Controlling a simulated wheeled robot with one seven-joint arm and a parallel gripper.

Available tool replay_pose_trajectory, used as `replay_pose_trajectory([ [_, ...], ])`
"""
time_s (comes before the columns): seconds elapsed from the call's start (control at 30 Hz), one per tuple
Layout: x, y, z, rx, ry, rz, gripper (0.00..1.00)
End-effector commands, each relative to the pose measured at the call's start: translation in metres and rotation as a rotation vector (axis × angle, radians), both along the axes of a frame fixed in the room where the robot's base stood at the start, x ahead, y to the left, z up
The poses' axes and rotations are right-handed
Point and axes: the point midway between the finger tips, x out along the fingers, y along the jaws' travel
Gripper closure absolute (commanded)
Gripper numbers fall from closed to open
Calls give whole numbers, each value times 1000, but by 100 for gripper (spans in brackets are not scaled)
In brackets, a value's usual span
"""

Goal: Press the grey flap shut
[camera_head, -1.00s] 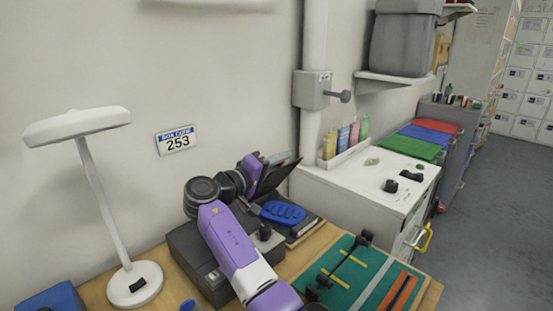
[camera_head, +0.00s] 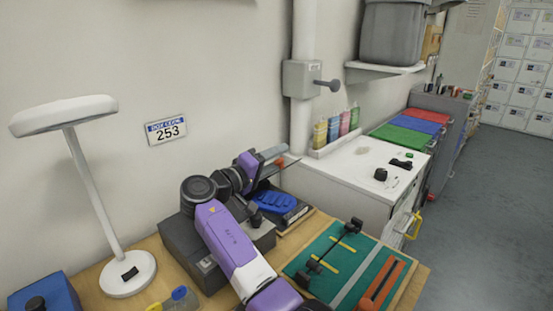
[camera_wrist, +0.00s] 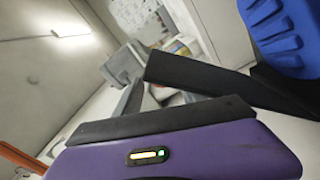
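A black holder with a blue glove-like item (camera_head: 276,201) on it sits on the bench, right of a dark grey box (camera_head: 190,245). A dark panel (camera_head: 273,172), which looks like the flap, stands tilted behind the blue item, partly hidden by my gripper. My purple gripper (camera_head: 272,155) is beside and over that panel; I cannot tell whether they touch. In the wrist view a dark slab (camera_wrist: 195,75), perhaps the flap, lies just beyond the gripper, with the blue item (camera_wrist: 275,35) at upper right. The finger opening is unclear.
A white lamp (camera_head: 128,277) stands at left and a blue box (camera_head: 45,295) at the front left. A green mat (camera_head: 325,262) with a black rod lies right of the holder. A white cabinet (camera_head: 340,180) stands beyond.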

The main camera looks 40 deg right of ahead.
Motion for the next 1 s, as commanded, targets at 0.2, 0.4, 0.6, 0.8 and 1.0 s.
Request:
replay_pose_trajectory([
  [0.2,0,0,0,0,-2,0,53],
  [0.4,0,12,1,0,-3,1,53],
  [0.6,-1,45,1,0,-2,4,53],
  [0.8,-2,71,0,0,-1,2,53],
  [1.0,-3,78,0,0,-1,0,53],
])
